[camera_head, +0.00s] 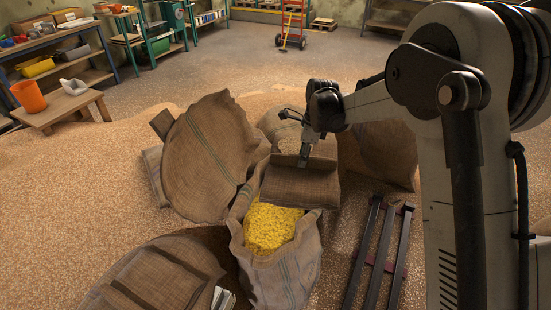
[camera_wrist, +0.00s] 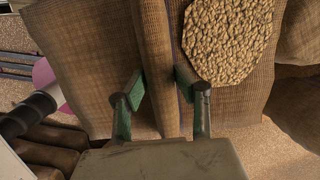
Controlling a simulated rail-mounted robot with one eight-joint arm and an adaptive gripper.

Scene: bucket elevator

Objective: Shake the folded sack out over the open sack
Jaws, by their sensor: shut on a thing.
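My gripper (camera_head: 305,150) is shut on a fold of the folded sack (camera_head: 300,188), a brown burlap piece. The folded sack hangs tilted just above and behind the mouth of the open sack (camera_head: 282,275). The open sack stands upright, filled near its rim with yellow grain (camera_head: 268,227). In the wrist view, the green-padded fingers of my gripper (camera_wrist: 160,85) pinch a ridge of the folded sack's cloth (camera_wrist: 155,55). The folded sack hides the back rim of the open sack in the head view.
A sack with tan grain (camera_head: 290,140) stands behind; tan grain (camera_wrist: 230,40) shows beside the fold. Dark metal rails (camera_head: 375,250) lie right. A stool with an orange bucket (camera_head: 28,96) is far left.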

